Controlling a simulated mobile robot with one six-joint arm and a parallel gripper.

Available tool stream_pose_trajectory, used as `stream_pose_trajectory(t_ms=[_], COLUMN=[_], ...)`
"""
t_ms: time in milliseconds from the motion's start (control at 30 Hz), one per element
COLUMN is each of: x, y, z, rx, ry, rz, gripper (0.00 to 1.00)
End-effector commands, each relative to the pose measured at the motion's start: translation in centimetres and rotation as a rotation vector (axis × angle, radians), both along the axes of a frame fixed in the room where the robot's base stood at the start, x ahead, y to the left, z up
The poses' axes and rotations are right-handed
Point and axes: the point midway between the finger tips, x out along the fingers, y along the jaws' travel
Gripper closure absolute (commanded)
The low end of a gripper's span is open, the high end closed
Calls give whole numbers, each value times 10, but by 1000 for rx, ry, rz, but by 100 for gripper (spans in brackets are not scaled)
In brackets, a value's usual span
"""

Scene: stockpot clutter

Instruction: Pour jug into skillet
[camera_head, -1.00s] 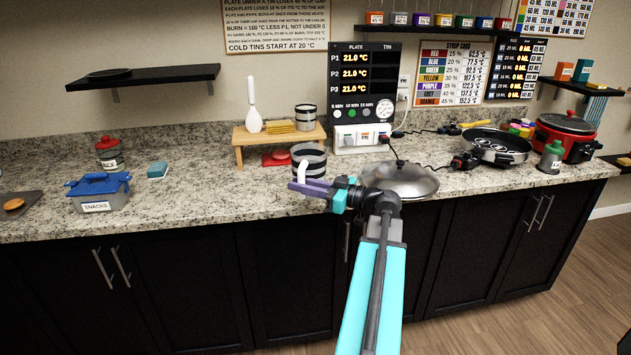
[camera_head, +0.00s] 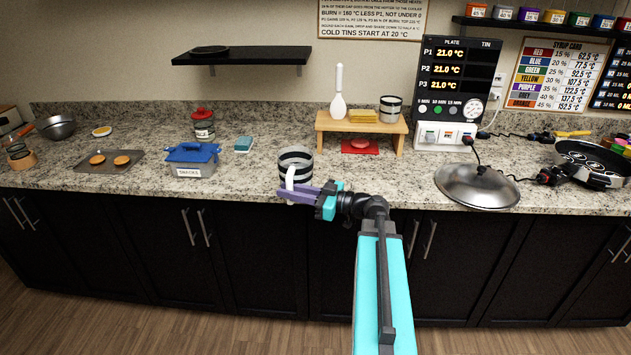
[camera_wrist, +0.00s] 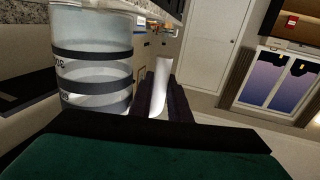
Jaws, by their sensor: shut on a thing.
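The jug (camera_head: 296,163), white with black bands, stands upright near the counter's front, left of the wooden stand. My gripper (camera_head: 300,192) is shut on its white handle. In the wrist view the jug (camera_wrist: 92,62) fills the upper left, and its handle (camera_wrist: 159,85) sits between the dark fingers. I cannot tell whether the jug's base is clear of the counter, and its contents are hidden. A dark pan with round shapes inside (camera_head: 590,160), which may be the skillet, is at the far right. A flat black pan-like thing (camera_head: 209,50) lies on the wall shelf.
A domed metal lid (camera_head: 477,187) lies right of my arm. The wooden stand (camera_head: 361,125) holds a white bottle-shaped item, yellow block and striped tin. The blue-lidded snacks box (camera_head: 192,160) is on the left. Cables cross the counter near the temperature panel (camera_head: 456,85).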

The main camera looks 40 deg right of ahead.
Motion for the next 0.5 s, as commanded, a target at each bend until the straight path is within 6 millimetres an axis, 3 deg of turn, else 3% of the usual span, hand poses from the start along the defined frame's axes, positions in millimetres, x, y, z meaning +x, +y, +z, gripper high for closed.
stream_pose_trajectory(t_ms=[33,500], x=[4,25], y=[15,134], z=[4,-3], rx=[1,1], ry=[-2,0], rz=[21,179], gripper=[100,100])
